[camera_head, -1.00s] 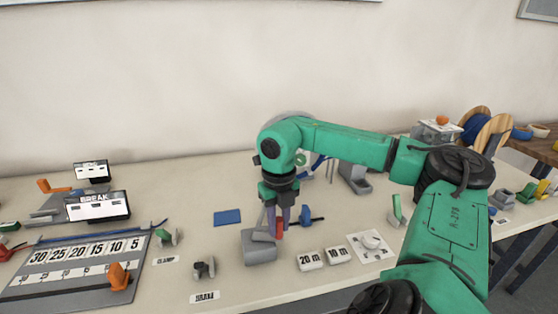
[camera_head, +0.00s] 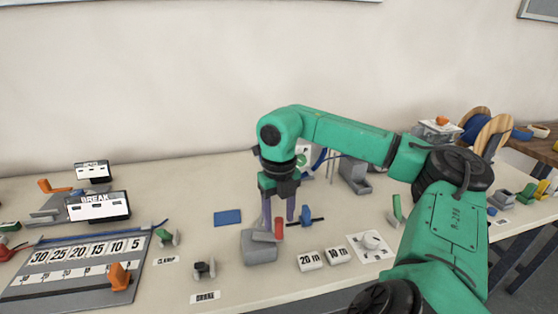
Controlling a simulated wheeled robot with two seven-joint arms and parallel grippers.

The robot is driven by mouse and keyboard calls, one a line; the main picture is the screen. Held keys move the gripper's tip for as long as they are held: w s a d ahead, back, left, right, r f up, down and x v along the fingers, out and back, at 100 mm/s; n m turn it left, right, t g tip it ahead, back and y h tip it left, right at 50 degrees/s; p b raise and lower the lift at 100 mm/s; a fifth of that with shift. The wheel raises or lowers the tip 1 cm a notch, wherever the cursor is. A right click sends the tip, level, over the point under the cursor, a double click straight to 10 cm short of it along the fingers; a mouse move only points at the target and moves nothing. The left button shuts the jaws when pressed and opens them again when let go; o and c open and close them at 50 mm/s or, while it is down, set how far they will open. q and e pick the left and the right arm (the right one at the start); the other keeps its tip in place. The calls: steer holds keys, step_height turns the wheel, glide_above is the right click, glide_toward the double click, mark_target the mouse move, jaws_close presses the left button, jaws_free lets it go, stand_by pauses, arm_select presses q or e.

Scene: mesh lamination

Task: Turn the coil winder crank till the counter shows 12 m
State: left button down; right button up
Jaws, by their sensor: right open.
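My right gripper (camera_head: 279,208) points down with its two purple fingers apart. It hangs just above and around a red upright handle (camera_head: 279,228), which stands at the right side of a grey block (camera_head: 259,249); I cannot tell if the fingers touch it. A blue part on a dark rod (camera_head: 307,217) lies just right of the handle. A blue ring (camera_head: 319,162) shows partly behind my right arm. A counter reading cannot be made out. White blocks marked 20 m (camera_head: 310,260) and 10 m (camera_head: 339,256) lie in front. My left gripper is not in view.
A white plate with a round knob (camera_head: 370,246) and a green lever (camera_head: 397,211) stand to the right. A blue pad (camera_head: 228,217) lies left of the gripper. A numbered board (camera_head: 75,262) and a BREAK display (camera_head: 98,207) occupy the left.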

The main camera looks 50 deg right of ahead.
step_height(320, 180, up, 12)
steer(key=p, duration=0.7)
steer(key=shift+f, duration=0.1)
stand_by(0.5)
